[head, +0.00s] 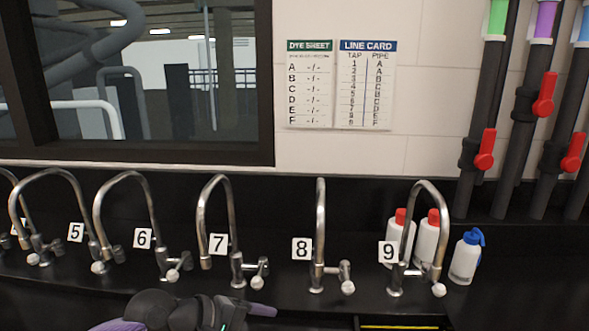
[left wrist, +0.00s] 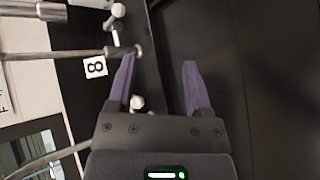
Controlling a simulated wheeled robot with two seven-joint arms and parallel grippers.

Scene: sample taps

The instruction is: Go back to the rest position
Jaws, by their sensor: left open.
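My left gripper (left wrist: 158,78) is open, with its two purple fingers apart and nothing between them in the left wrist view. In the head view its arm shows low at the bottom edge, with a purple finger (head: 262,310) in front of the taps. Tap 8 (head: 320,235) stands upright behind it to the right, and tap 7 (head: 237,268) behind it to the left. The number 8 label (left wrist: 95,67) shows beside the left finger in the left wrist view. My right gripper is in neither view.
Tap 6 (head: 165,262) and tap 9 (head: 395,280) stand along the black counter. Two red-capped bottles and a blue-capped bottle (head: 465,258) are at tap 9. Pipes with red valve handles (head: 484,150) rise at right. Dye sheet (head: 310,85) and line card (head: 365,85) hang on the wall.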

